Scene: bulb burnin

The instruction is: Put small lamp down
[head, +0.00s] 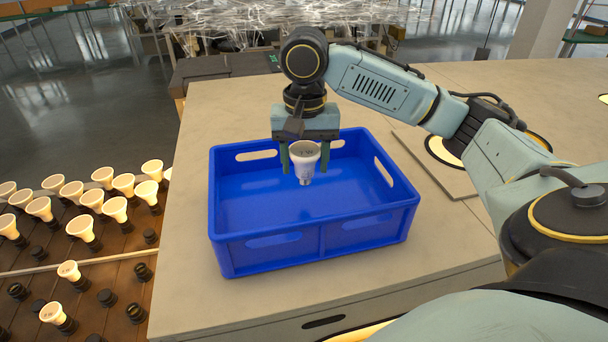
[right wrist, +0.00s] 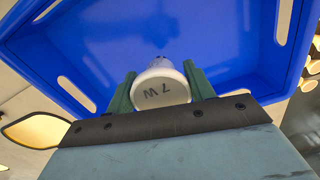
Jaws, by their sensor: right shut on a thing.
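A small white lamp (head: 305,158) with dark lettering on its round face is held upright, cap down, between the green fingers of my right gripper (head: 304,160). The right gripper is shut on it, above the inside of a blue crate (head: 265,262). The crate looks empty otherwise. Whether the lamp's cap touches the crate floor is hard to tell. My left gripper is not in view.
The crate stands on a beige table (head: 200,120) with free room around it. At the left, a brown rack (head: 100,255) holds several lit lamps (head: 80,228) and dark sockets. A flat panel with a glowing ring (head: 440,150) lies right of the crate.

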